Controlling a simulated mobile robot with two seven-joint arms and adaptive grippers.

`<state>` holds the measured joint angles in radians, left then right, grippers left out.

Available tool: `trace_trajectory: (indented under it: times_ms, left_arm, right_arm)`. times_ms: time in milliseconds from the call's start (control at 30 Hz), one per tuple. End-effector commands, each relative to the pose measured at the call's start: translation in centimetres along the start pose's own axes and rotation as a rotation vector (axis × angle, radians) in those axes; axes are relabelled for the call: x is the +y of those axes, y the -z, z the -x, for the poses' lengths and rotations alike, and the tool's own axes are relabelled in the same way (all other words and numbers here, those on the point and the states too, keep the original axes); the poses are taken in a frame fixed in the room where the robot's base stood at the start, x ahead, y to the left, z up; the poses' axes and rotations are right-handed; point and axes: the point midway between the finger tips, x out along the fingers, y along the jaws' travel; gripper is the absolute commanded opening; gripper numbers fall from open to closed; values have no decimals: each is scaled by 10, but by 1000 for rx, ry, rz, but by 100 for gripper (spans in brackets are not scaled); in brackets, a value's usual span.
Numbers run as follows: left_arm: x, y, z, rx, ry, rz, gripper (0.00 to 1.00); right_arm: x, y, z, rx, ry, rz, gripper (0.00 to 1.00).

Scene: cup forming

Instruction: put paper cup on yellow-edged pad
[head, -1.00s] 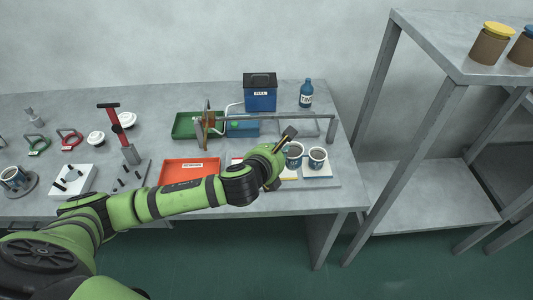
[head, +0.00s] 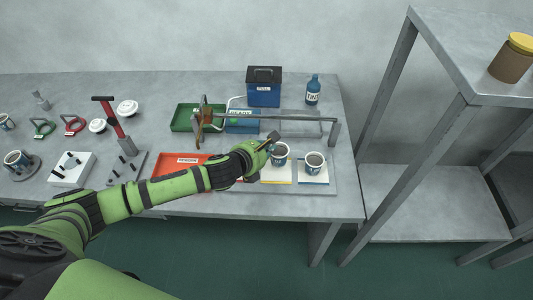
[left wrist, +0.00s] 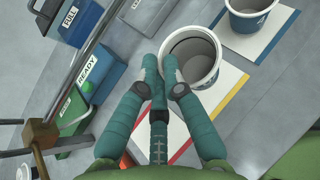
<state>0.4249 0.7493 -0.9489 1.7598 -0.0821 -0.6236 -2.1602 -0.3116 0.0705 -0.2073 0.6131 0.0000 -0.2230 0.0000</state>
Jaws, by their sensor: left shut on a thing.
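A white and blue paper cup (head: 280,155) is at the back part of the yellow-edged pad (head: 276,178). My left gripper (head: 272,139) is shut on this cup's rim from the left. In the left wrist view the fingers (left wrist: 160,72) pinch the near wall of the cup (left wrist: 205,62), and the yellow edge (left wrist: 236,92) runs beside it. I cannot tell whether the cup's base touches the pad. A second cup (head: 314,162) stands upright on the blue-edged pad (head: 314,180) to the right. My right gripper is not in view.
A metal bar frame (head: 290,118) spans behind the pads. A red tray (head: 172,168), a green tray (head: 185,120), a blue box (head: 263,92) and a tint bottle (head: 312,92) are nearby. A shelf rack (head: 430,185) stands at the right.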

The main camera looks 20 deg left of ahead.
Motion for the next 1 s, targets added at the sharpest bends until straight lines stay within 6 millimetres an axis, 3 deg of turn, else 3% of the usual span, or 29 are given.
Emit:
trace_trajectory:
  times_ms: [100,200,400,800,833,867,1000]
  left_arm:
    - [6,5,-3,1,0,1,0]
    - [4,18,-10,4,1,3,0]
    - [3,37,-21,0,1,1,0]
    - [3,42,-24,0,1,-2,0]
    - [3,41,-23,-1,1,-2,20]
    - [3,41,-23,0,1,-2,32]
    - [3,41,-23,0,1,-1,32]
  right_arm:
    - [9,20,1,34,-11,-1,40]
    - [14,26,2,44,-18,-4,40]
    - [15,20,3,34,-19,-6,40]
    - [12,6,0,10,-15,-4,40]
    - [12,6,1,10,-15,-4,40]
    - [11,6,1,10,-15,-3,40]
    - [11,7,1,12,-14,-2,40]
